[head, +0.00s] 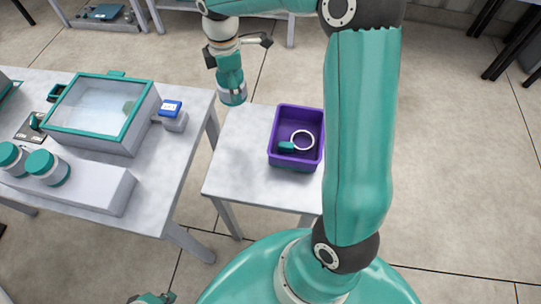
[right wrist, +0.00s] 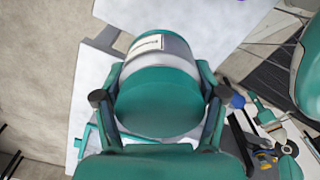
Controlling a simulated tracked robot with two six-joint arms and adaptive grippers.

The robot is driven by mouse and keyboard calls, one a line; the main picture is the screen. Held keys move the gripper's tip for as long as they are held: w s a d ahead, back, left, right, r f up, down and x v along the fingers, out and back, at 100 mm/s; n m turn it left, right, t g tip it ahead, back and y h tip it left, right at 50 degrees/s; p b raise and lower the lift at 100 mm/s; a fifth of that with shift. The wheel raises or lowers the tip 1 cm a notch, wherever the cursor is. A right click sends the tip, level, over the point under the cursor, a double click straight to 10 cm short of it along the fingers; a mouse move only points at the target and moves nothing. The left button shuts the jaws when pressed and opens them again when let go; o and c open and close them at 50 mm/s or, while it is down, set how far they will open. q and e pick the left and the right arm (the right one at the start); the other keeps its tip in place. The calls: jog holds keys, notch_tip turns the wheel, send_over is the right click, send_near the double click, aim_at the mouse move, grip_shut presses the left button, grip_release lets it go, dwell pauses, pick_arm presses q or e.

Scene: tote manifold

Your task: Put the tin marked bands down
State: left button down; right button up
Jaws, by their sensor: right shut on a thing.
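My right gripper (right wrist: 160,95) is shut on a tin (right wrist: 155,100) with a teal end, a grey-white body and a pale label whose writing is too small to read. In the head view the held tin (head: 232,88) hangs below my right wrist, in line with the far left corner of the small side table (head: 235,165). Its height above the table is hard to judge. Only a small part of my left gripper (head: 152,298) shows at the bottom edge, and its fingers cannot be made out.
A purple tote (head: 273,150) on the side table holds a white ring (head: 303,133) and a small teal item (head: 285,147). The table's left and front parts are bare. The left bench carries a teal-rimmed case (head: 100,108), a blue-topped device (head: 171,108) and teal-lidded jars (head: 46,168).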

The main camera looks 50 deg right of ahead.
aim_at(244, 81)
jog(key=shift+s+d+r+n+b, duration=0.15)
jog(key=shift+s+d+r+n, duration=0.2)
jog(key=shift+d+n, duration=0.2)
jog(key=shift+s+d+r+n+b, duration=0.15)
jog(key=shift+s+d+r+n, duration=0.15)
jog(key=shift+d+n, duration=0.2)
jog(key=shift+s+d+n, duration=0.2)
jog(key=shift+s+n, duration=0.05)
jog(key=shift+f, duration=0.3)
notch_tip(244, 81, down, 19)
jog(key=shift+f+b, duration=0.2)
jog(key=shift+b, duration=0.1)
jog(key=o, duration=1.2)
jog(key=shift+r, duration=0.1)
